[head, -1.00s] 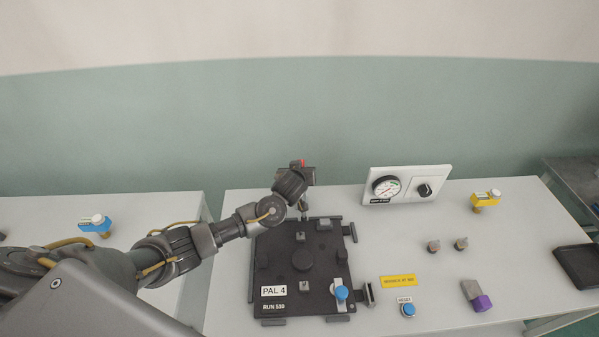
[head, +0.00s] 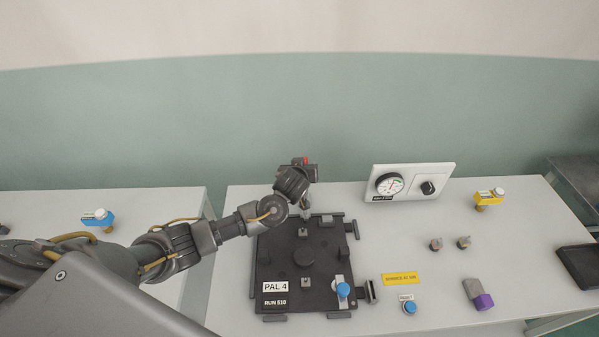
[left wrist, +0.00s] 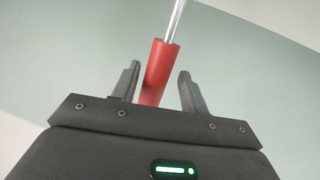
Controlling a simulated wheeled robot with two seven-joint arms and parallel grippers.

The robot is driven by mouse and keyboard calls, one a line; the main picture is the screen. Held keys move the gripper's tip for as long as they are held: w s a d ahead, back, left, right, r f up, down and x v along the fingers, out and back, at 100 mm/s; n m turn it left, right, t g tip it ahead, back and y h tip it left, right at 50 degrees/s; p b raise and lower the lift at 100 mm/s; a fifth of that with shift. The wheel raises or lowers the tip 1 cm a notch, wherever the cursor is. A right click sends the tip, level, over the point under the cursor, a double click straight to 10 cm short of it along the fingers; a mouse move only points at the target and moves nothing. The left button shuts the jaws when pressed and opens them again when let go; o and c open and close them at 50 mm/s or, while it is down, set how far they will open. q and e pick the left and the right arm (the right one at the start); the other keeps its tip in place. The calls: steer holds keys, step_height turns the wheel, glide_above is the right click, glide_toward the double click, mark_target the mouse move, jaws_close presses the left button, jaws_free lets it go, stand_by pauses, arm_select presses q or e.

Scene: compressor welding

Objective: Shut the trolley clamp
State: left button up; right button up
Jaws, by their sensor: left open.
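A red handle (left wrist: 156,75) on a bright metal rod (left wrist: 177,18) shows in the left wrist view; it looks like the trolley clamp's handle. It stands between the two dark fingers of my left gripper (left wrist: 160,69), which is open, with gaps beside the handle. In the head view, a small bit of red (head: 305,160) shows at the end of my left arm, at the back edge of the black pallet (head: 270,262) marked PAL 4. My wrist hides the rest of the clamp there. My right gripper is not in view.
A gauge panel (head: 446,172) stands at the back of the white table. A blue knob (head: 343,290) sits on the pallet, a blue reset button (head: 409,307) beside it. Small metal pegs and a purple-ended block (head: 484,302) lie to the right.

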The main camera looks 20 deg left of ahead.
arm_select(q)
steer(key=p+v, duration=0.2)
steer(key=v, duration=0.7)
steer(key=shift+s, duration=0.25)
stand_by(0.5)
